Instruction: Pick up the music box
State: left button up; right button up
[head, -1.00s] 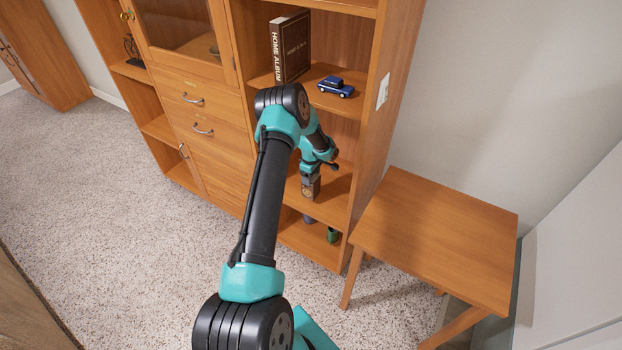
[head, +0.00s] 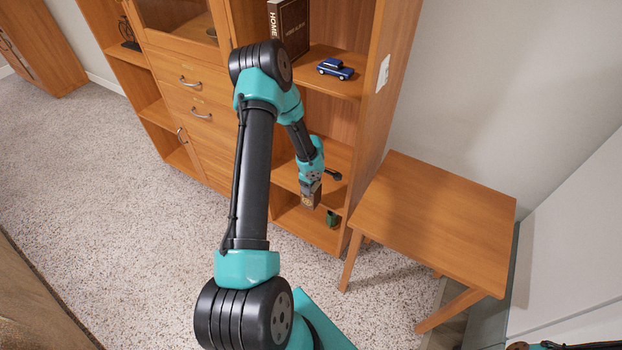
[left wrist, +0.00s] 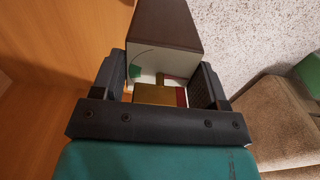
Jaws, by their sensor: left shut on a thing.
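The music box (head: 311,201) is a small brown box. My left gripper (head: 311,187) is shut on it, in front of the shelf unit's lower shelves. In the left wrist view the music box (left wrist: 165,28) sits between the two dark fingers, with a brown outer face, a pale inner side with coloured patches and a gold-coloured part. Much of the box is hidden by the gripper in the head view. My right gripper is not in view.
The wooden shelf unit (head: 349,150) holds a blue toy car (head: 335,69) and a dark album (head: 291,27). A green item (head: 331,218) stands on its bottom shelf. A bare wooden side table (head: 435,215) stands right of it. Carpet (head: 120,200) on the left is clear.

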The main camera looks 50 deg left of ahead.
pick_arm(q)
jog(key=shift+s+d, duration=0.35)
jog(key=shift+d, duration=0.1)
jog(key=shift+r, duration=0.15)
dwell(0.5)
